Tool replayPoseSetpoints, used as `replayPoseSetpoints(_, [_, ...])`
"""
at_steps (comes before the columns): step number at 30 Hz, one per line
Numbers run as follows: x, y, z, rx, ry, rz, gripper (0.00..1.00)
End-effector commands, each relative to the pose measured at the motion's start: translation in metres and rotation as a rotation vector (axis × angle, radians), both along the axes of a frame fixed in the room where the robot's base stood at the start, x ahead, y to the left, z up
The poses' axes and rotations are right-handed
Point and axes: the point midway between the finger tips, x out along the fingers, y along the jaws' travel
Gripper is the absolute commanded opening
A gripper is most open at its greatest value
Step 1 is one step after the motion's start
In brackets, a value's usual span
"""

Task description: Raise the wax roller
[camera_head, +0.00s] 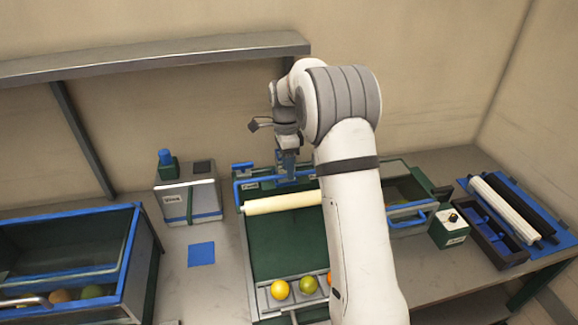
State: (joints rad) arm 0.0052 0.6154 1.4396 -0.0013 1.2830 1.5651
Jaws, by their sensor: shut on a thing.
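The cream wax roller (282,203) lies across the green-bedded sorting machine (272,243), near its back. Its right end is hidden behind my arm. A blue bar frame (243,191) stands around and behind the roller. My gripper (288,174) points down just behind the roller, at the blue bar, and is shut on it. The fingertips are small and partly merge with the blue parts, so their exact grip is hard to make out. I cannot tell whether the roller touches the green bed.
A blue-rimmed bin (137,222) with fruit is left. A grey box (188,203), blue square (201,254), green control box (451,228) and tray with spare rollers (468,187) stand around. A shelf (150,54) spans the back wall.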

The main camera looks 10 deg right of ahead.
Motion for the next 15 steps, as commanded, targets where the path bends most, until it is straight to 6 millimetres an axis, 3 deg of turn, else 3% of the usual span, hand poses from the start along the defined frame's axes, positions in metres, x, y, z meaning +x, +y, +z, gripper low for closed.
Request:
replayPoseSetpoints(10, [0.003, 0.000, 0.003, 0.000, -0.011, 0.000, 0.34])
replayPoseSetpoints(15, [0.007, 0.000, 0.026, 0.000, -0.017, 0.000, 0.34])
